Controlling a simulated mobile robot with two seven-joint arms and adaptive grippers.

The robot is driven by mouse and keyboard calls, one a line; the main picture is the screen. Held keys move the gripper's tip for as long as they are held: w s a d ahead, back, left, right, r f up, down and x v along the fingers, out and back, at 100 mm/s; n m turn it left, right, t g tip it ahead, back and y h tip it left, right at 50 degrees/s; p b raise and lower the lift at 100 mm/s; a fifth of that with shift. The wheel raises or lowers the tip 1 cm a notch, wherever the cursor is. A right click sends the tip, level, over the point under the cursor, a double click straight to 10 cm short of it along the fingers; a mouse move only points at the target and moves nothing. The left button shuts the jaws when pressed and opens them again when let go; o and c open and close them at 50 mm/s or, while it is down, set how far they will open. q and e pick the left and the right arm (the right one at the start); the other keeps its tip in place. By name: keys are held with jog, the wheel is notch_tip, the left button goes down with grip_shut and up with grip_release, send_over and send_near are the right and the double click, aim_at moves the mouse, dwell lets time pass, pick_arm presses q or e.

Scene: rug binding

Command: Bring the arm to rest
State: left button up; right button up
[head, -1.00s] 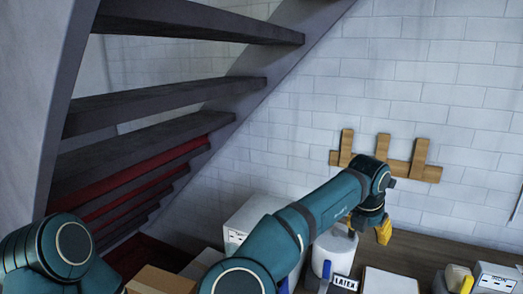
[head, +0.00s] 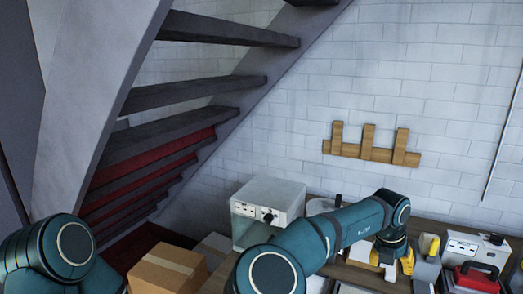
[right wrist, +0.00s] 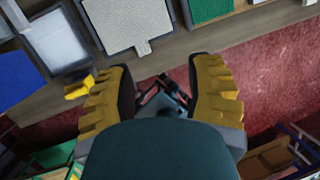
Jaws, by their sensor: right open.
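My right arm is teal and reaches across the lower middle of the head view. Its gripper (head: 393,262) has yellow fingers and hangs over the workbench (head: 440,228). In the right wrist view the two ribbed yellow fingers (right wrist: 160,82) stand wide apart with nothing gripped between them. Dark, unclear items show in the gap, below the fingers. Of my left arm only a teal joint shows, at the lower left of the head view; its gripper is out of view.
A white box with sockets (head: 265,212) stands left of my right arm, a cardboard box (head: 166,268) nearer. A socket unit (head: 470,247) and red case (head: 476,279) are at right. A wooden rack (head: 372,152) hangs on the wall. Stairs (head: 195,88) rise at left.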

jog(key=s+d+f+n+g, duration=0.1)
jog(key=s+f+n, duration=0.2)
jog(key=f, duration=0.4)
jog(key=s+d+f+n+g, duration=0.2)
jog(key=s+f+n, duration=0.2)
jog(key=s+f, duration=0.2)
jog(key=s+d+f+n+g+y, duration=0.1)
jog(key=s+d+f+n, duration=0.1)
jog(key=s+f, duration=0.3)
notch_tip(320, 180, down, 4)
jog(key=shift+s+d+r+n, duration=0.15)
jog(key=shift+n, duration=0.65)
jog(key=s+a+f+n+y, duration=0.2)
jog(key=s+a+f+n, duration=0.65)
jog(key=n, duration=0.45)
jog(key=w+a+r+n+t+y, duration=0.2)
jog(key=a+n+t, duration=0.1)
jog(key=a+n, duration=0.65)
jog(key=w+a+r+n+t+y, duration=0.2)
jog(key=a+n, duration=0.6)
jog(key=a, duration=0.2)
pick_arm(q)
notch_tip(320, 180, down, 12)
jog(key=b, duration=1.1)
jog(key=shift+d+f, duration=0.25)
pick_arm(e)
notch_tip(320, 180, down, 12)
jog(key=s, duration=0.1)
jog(key=shift+f, duration=0.2)
